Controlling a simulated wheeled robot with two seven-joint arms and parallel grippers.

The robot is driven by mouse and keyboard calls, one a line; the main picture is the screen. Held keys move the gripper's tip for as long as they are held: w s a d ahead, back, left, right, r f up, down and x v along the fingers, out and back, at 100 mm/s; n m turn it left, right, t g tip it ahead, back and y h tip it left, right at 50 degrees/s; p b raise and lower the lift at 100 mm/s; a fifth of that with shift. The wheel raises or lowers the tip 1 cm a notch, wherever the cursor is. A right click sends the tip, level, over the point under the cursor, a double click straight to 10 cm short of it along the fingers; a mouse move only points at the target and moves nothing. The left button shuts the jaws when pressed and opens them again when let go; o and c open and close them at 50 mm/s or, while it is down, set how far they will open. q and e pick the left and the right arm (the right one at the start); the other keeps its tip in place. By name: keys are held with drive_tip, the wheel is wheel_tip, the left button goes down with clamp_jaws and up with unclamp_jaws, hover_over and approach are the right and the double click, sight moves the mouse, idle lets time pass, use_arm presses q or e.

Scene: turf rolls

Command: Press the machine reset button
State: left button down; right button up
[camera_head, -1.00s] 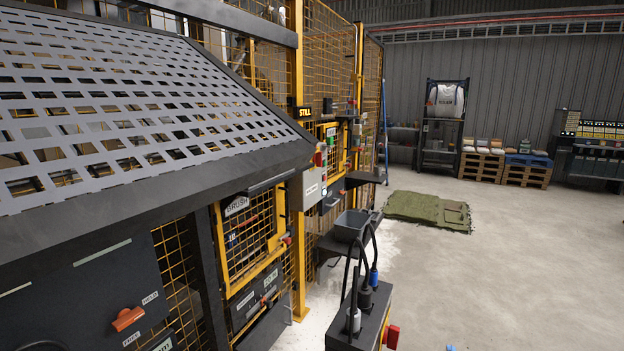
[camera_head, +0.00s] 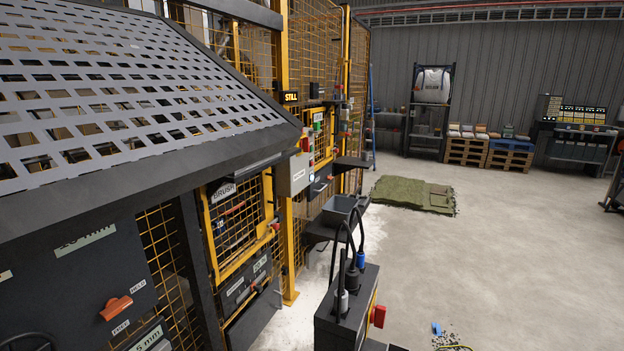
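A grey control box (camera_head: 293,176) is mounted on the yellow post of the machine's fence, left of centre. A red knob (camera_head: 305,145) sits at its upper right, and a small pale round spot (camera_head: 311,177) shows at its right edge, perhaps a button. Its label is too small to read. A lit sign (camera_head: 290,97) above it reads "STILL". Farther along the fence is a panel (camera_head: 319,122) with small green and white marks. I cannot tell which control is the reset button. Neither of my grippers is in view.
A sloped perforated deck (camera_head: 130,90) fills the upper left. An orange handle (camera_head: 116,308) is on the dark panel below. A dark cabinet (camera_head: 345,310) with cables and a red knob (camera_head: 378,316) stands front centre. A green mat (camera_head: 412,194) lies beyond.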

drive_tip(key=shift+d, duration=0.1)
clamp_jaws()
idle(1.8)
